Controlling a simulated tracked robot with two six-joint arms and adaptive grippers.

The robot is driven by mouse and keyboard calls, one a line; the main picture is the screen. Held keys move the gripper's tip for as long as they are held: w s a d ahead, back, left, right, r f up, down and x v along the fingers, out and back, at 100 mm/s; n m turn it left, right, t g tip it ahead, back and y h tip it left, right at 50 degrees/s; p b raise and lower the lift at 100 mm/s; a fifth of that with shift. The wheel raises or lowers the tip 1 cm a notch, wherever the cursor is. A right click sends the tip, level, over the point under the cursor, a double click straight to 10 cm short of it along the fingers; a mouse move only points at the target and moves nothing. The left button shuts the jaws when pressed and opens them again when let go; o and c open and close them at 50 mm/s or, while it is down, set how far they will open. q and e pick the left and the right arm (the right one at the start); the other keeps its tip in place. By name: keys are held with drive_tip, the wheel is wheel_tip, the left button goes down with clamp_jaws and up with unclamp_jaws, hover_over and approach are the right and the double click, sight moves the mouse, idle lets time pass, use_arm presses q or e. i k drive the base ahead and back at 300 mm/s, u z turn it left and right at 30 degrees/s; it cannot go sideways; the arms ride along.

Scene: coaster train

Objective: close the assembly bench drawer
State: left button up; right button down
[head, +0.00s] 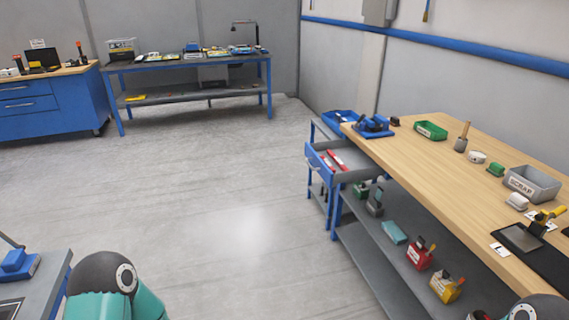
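A drawer with a blue front (319,167) is pulled out from under the wood-topped bench (455,165) on the right, at its far left end. The drawer's grey tray is open at the top, with red-handled items (336,161) inside. Its front faces left, over the aisle, and stands well clear of the bench edge. Neither gripper shows in the head view. Only parts of my arms show, at the bottom left and bottom right edges.
Lower shelves (372,230) under the bench hold red, yellow and teal items. A blue cabinet (50,105) and a blue-framed table (190,62) stand at the back left. A grey-topped table (42,290) is at near left. The floor (200,190) between is clear.

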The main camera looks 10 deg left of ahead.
sight(361, 166)
drive_tip(key=u, duration=0.1)
drive_tip(key=i, duration=2.6)
drive_tip(key=z, duration=0.45)
